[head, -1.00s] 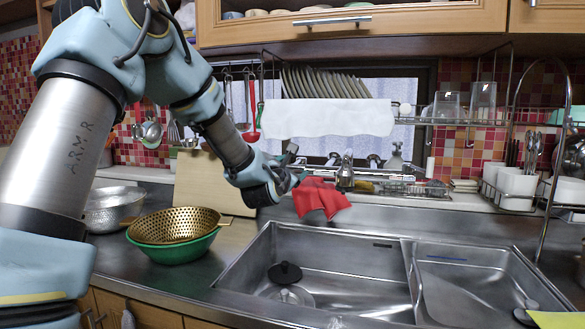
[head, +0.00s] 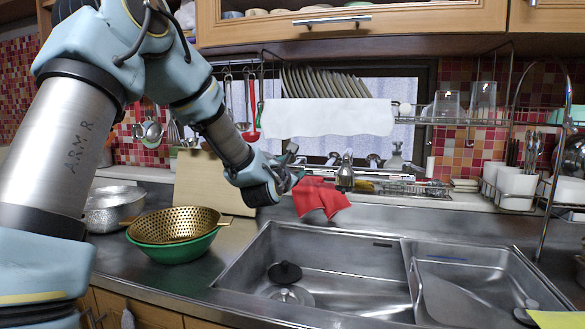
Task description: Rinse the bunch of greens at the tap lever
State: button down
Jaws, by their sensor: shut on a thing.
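My gripper (head: 293,181) is above the back left edge of the sink, at the end of my arm reaching in from the left. It is shut on a red cloth (head: 321,201), which hangs down beside the jaws over the sink's back rim. The fingertips are small and partly hidden. The metal tap (head: 345,174) stands just right of the cloth's upper edge; I cannot tell whether they touch. I see no bunch of greens, and no running water shows.
The steel sink (head: 330,248) has two basins, with a black stopper (head: 285,273) in the left one. A golden colander (head: 176,225) sits in a green bowl (head: 172,250) on the left counter. A dish rack (head: 470,122) stands behind the sink.

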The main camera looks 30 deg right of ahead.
jog(key=shift+r+b, duration=0.35)
jog(key=shift+r, duration=0.25)
jog(key=shift+c, duration=1.2)
grip_release()
jog(key=b+v, duration=0.2)
jog(key=v, duration=0.8)
jog(key=shift+s+a+b, duration=0.3)
